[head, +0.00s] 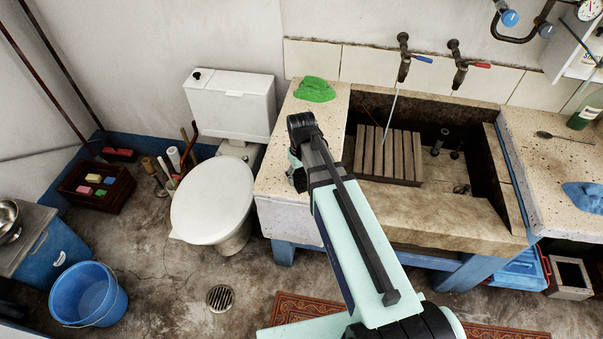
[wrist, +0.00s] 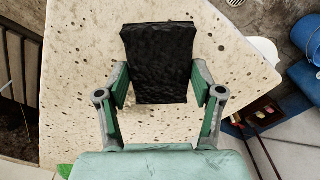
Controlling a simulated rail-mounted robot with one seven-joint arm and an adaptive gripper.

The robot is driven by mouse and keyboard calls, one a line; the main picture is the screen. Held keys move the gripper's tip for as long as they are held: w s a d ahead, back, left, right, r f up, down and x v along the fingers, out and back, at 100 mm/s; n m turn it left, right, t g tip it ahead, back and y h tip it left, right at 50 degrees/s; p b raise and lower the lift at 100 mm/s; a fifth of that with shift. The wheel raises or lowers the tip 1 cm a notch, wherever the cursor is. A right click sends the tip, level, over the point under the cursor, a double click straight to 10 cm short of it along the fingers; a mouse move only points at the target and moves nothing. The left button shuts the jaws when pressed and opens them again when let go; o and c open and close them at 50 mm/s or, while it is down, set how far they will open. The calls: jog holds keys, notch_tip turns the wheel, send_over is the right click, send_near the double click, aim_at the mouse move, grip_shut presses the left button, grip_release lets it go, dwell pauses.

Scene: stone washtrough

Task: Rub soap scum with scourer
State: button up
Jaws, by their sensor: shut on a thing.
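My gripper (wrist: 160,86) is shut on a black, rough-faced scourer (wrist: 160,62), with one green-padded finger at each side of it. In the wrist view the scourer is over the pale speckled worktop (wrist: 75,70); I cannot tell whether it touches the surface. In the head view my gripper (head: 296,174) is at the left end of the trough, largely hidden by my own arm, and the scourer cannot be made out. I cannot pick out soap scum in either view; the scourer or my arm may cover it.
A crumpled green cloth (head: 315,90) lies at the back of the left worktop. The stone basin (head: 450,215) holds a slatted wooden rack (head: 388,155) under a running tap (head: 403,62). A toilet (head: 212,200) stands left of the worktop. A blue cloth (head: 583,196) lies on the right worktop.

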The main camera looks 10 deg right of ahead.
jog(key=shift+w+d+r, duration=0.2)
jog(key=shift+w, duration=0.45)
jog(key=shift+w+d+f, duration=0.25)
jog(key=shift+w+d, duration=0.05)
jog(key=shift+w, duration=0.4)
jog(key=shift+w+d, duration=0.6)
jog(key=shift+w, duration=0.8)
jog(key=shift+w+d, duration=0.55)
jog(key=shift+w, duration=0.8)
jog(key=shift+w+d, duration=0.6)
jog(key=shift+w, duration=0.8)
jog(key=shift+s+b, duration=0.2)
jog(key=shift+b, duration=0.15)
jog(key=shift+s+a+r, duration=0.1)
jog(key=shift+s+a, duration=0.25)
jog(key=shift+s, duration=0.5)
jog(key=shift+s+a, duration=0.6)
jog(key=shift+s, duration=0.9)
jog(key=shift+s+a, duration=0.65)
jog(key=shift+s, duration=0.85)
jog(key=shift+s+a, duration=0.6)
jog(key=shift+s, duration=0.9)
jog(key=shift+s+a+r+p, duration=0.1)
jog(key=shift+r+p, duration=0.2)
jog(key=shift+p, duration=0.15)
jog(key=shift+r+p, duration=2.35)
jog(key=shift+r, duration=1.3)
